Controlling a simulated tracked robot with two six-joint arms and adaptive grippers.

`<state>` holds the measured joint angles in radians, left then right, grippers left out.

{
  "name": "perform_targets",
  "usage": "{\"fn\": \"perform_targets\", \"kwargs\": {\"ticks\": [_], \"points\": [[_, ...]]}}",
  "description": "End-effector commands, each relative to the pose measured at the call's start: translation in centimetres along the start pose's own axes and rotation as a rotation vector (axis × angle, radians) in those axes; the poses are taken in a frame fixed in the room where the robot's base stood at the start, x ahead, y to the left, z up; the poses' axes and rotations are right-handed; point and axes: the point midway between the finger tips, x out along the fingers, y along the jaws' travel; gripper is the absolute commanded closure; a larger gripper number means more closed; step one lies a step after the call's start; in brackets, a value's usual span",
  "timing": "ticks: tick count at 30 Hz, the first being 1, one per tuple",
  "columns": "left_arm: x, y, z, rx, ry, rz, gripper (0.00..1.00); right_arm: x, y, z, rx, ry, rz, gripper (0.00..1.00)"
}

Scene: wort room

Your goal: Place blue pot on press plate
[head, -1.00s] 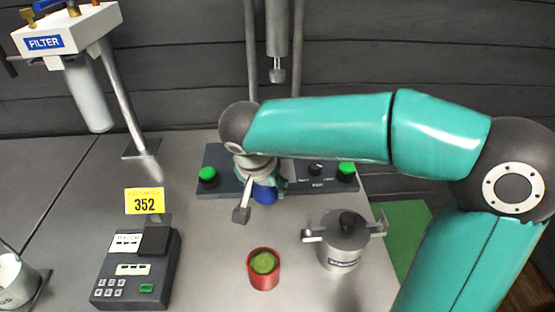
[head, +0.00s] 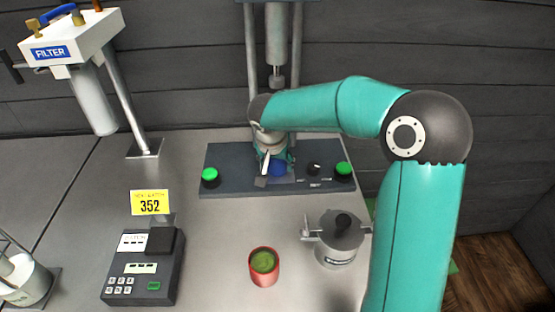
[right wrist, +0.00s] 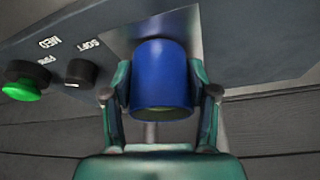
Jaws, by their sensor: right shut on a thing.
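The blue pot (right wrist: 160,75) is between the fingers of my right gripper (right wrist: 160,95) in the right wrist view. It also shows in the head view (head: 278,168), partly hidden by my wrist. My right gripper (head: 277,160) is shut on it, over the middle of the dark press base. The press plate (right wrist: 188,30) is a pale metal patch behind the pot in the right wrist view. I cannot tell whether the pot touches it. The press ram (head: 276,70) hangs above the gripper. My left gripper is not in view.
Green buttons (head: 210,175) (head: 343,169) and a knob sit on the press base (head: 235,180). A red cup with green contents (head: 263,267), a lidded metal pot (head: 339,240) and a scale-like box (head: 140,268) stand in front. A filter stand (head: 95,95) is at left.

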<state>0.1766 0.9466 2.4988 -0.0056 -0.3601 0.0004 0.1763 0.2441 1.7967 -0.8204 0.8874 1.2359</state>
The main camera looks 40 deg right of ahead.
Motion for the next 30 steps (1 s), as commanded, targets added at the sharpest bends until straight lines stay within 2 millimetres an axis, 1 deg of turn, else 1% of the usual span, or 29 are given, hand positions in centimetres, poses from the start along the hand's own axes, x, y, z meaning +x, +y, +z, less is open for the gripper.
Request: {"fn": "perform_targets", "kwargs": {"ticks": [5,9,10,14,25,27,28,30], "points": [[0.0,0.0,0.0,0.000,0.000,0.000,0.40,-0.1,0.0,0.0,0.000,0.001,-0.001,0.82],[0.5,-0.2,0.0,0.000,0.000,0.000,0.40,0.3,-0.1,0.1,0.000,0.001,-0.001,0.82],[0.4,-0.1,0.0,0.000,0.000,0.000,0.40,0.2,-0.1,0.1,0.000,0.001,-0.001,0.38],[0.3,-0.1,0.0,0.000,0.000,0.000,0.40,0.1,-0.1,0.1,0.000,0.000,-0.001,0.16],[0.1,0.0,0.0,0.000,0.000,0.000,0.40,0.0,-0.1,0.0,-0.001,0.000,-0.001,0.16],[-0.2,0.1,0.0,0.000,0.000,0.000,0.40,-0.3,-0.1,-0.1,-0.001,0.000,-0.001,0.16],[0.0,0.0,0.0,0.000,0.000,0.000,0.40,-0.5,-0.1,0.0,-0.001,0.002,-0.002,0.16],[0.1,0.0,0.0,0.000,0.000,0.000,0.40,-1.3,-0.2,-0.1,0.000,0.003,-0.004,0.16]]}}
